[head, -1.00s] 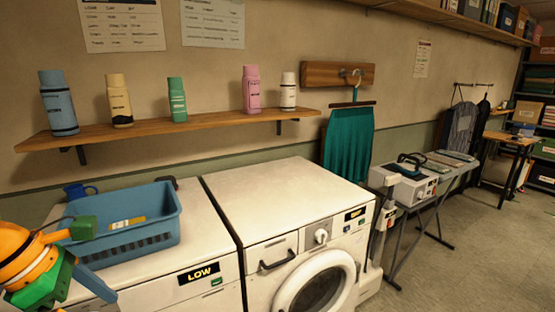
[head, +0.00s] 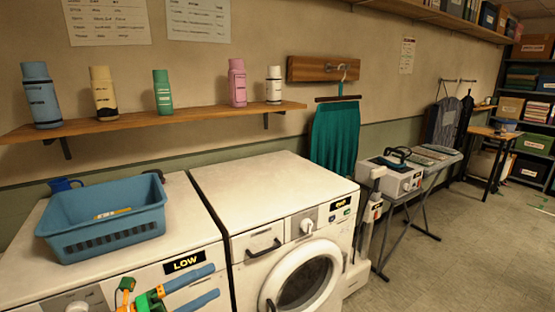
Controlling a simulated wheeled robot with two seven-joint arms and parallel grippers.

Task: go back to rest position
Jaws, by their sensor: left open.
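My left gripper (head: 214,281) is at the bottom of the head view, in front of the left washing machine (head: 115,278), below its LOW label. Its two blue fingers are spread apart with nothing between them. The green and orange arm behind it comes in from the lower edge. The blue basket (head: 112,241) sits on top of the left machine, above and left of the gripper and apart from it. A small yellow item (head: 112,214) lies inside the basket. My right gripper is not in view.
A wooden wall shelf (head: 205,117) holds several bottles. A second white washer (head: 270,190) stands to the right. Beyond it are a hanging teal cloth (head: 333,138), an ironing board (head: 437,168) and a small table (head: 495,134). The floor (head: 460,245) at the right is clear.

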